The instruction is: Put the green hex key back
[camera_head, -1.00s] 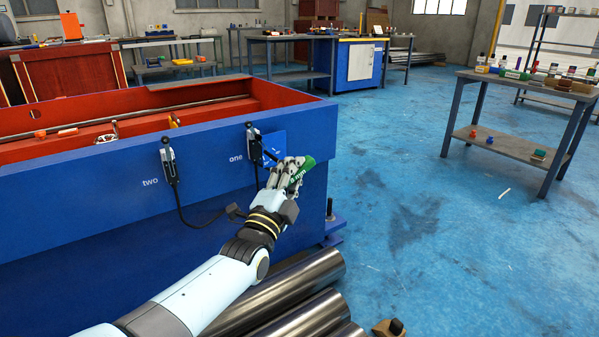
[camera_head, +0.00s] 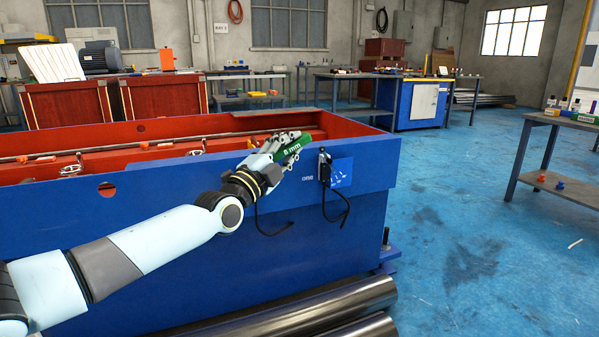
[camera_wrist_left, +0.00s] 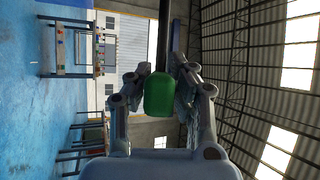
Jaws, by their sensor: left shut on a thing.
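The green hex key (camera_head: 291,149) has a thick green handle with "8 mm" lettering. My left gripper (camera_head: 283,147) is shut on that handle and holds it in front of the blue machine's wall, near its top edge. In the left wrist view, the green handle (camera_wrist_left: 158,94) sits between the two fingers of the left gripper (camera_wrist_left: 160,88), and a dark shaft runs from it toward the top of the picture. My right gripper is not in view.
The long blue machine (camera_head: 345,215) with a red inside stands in front of me. A holder (camera_head: 325,168) with a cable hangs at "one". Steel tubes (camera_head: 340,300) lie at its foot. A bench (camera_head: 560,190) stands right, beyond open blue floor.

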